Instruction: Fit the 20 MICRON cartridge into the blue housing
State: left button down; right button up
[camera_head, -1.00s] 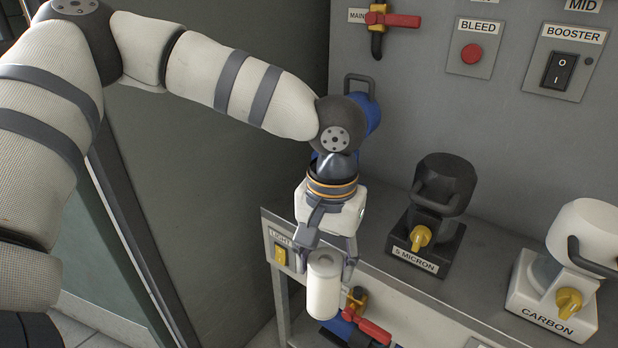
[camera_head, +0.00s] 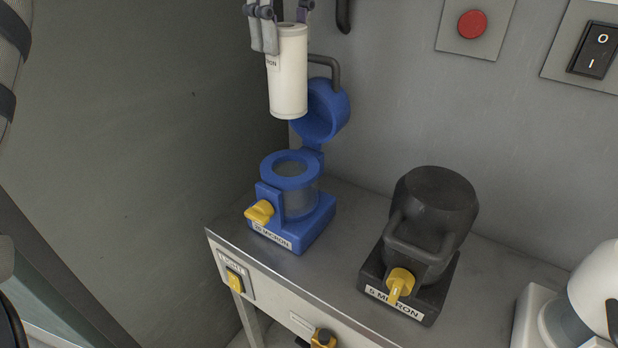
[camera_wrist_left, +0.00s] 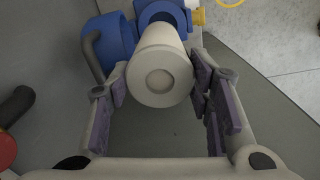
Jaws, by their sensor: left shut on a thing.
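The white cartridge (camera_head: 288,75) hangs upright in my left gripper (camera_head: 283,22), its label partly readable as ending in "ON". The gripper is shut on its upper end, and the left wrist view shows the fingers (camera_wrist_left: 160,100) on both sides of the cartridge (camera_wrist_left: 160,78). The blue housing (camera_head: 291,200) stands on the bench, its round mouth open and its lid (camera_head: 322,110) tipped back on the hinge. Its label reads "20 MICRON". The cartridge is above the housing, apart from it, and overlaps the raised lid in the head view. My right gripper is not in view.
A black 5 MICRON housing (camera_head: 433,220) stands right of the blue one, closed, with a yellow valve. A white housing (camera_head: 585,300) is at the right edge. The grey wall (camera_head: 420,110) rises behind; the bench's front left edge is bare.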

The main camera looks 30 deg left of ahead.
aim_at(283, 71)
pick_arm(q)
jog(key=shift+s+f, duration=0.2)
jog(key=shift+s, duration=0.05)
notch_tip(283, 71, down, 17)
jog(key=shift+f+p, duration=0.2)
jog(key=shift+p, duration=0.1)
jog(key=shift+s+f, duration=0.1)
jog(key=c, duration=1.1)
grip_release()
notch_tip(283, 71, up, 12)
jog(key=shift+r, duration=0.15)
